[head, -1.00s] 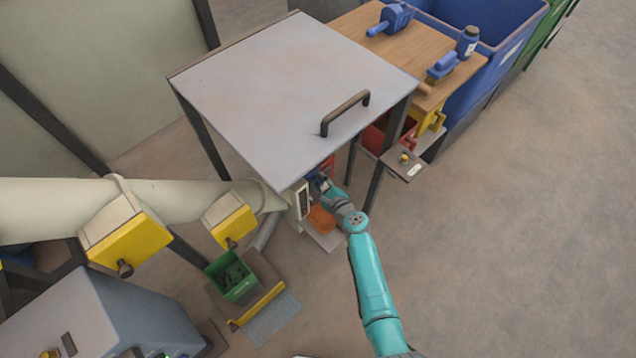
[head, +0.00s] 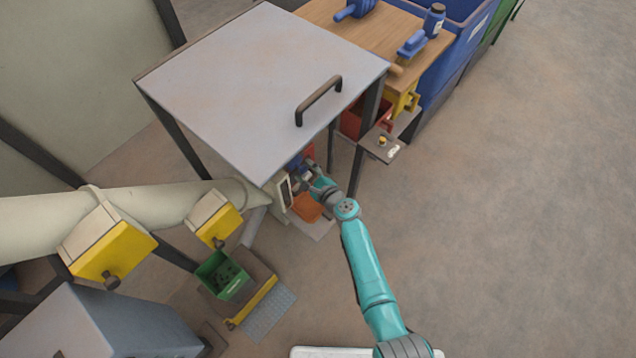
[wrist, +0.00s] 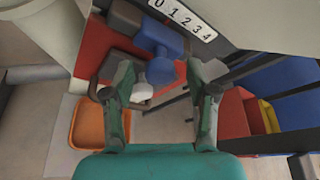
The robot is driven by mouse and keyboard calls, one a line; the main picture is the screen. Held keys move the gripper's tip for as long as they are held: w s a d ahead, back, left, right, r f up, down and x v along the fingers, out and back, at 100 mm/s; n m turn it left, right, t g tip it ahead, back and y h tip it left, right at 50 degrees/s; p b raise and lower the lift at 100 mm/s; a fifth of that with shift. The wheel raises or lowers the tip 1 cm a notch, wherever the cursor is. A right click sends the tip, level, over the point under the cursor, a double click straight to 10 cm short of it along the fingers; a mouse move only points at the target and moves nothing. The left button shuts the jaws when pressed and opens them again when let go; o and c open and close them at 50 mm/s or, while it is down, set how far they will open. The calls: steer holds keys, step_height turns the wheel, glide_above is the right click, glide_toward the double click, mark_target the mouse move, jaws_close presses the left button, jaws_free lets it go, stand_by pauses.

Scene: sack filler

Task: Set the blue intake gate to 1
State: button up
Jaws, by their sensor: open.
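The blue intake gate (wrist: 157,38) shows in the wrist view below a white scale (wrist: 183,17) numbered 0 to 4. A round blue knob (wrist: 160,71) sticks out from it towards me. I cannot tell which number the gate stands at. My gripper (wrist: 161,88) is open, with one finger left of the knob and the other to its right, apart from it. In the head view my gripper (head: 309,172) is under the front edge of the grey-topped machine (head: 262,65), beside the blue gate (head: 296,160), which is mostly hidden.
An orange tray (head: 308,207) lies below my gripper; it also shows in the wrist view (wrist: 88,127). A red bin (head: 366,118) and a dark machine leg (head: 357,170) stand to the right. Yellow-fronted boxes (head: 110,256) hang on the pipe at left. The floor at right is clear.

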steer(key=v, duration=1)
steer(key=shift+s, duration=0.15)
steer(key=s+d+r+n+t+h, duration=0.1)
steer(key=s+d+n+h, duration=0.25)
steer(key=s+d, duration=0.65)
steer(key=s+d+r+n+h, duration=0.1)
steer(key=s+d+n+h, duration=0.3)
steer(key=s, duration=1.2)
steer(key=s+d+r+n+t, duration=0.1)
steer(key=s+d+r+n, duration=0.1)
steer(key=s+r+n, duration=0.4)
steer(key=s+d+r+n+t+h, duration=0.1)
steer(key=s+r+n, duration=0.6)
steer(key=r, duration=0.9)
steer(key=s+d, duration=0.1)
steer(key=s, duration=0.2)
steer(key=shift+s+d, duration=0.15)
steer(key=shift+d, duration=0.15)
steer(key=shift+h, duration=0.25)
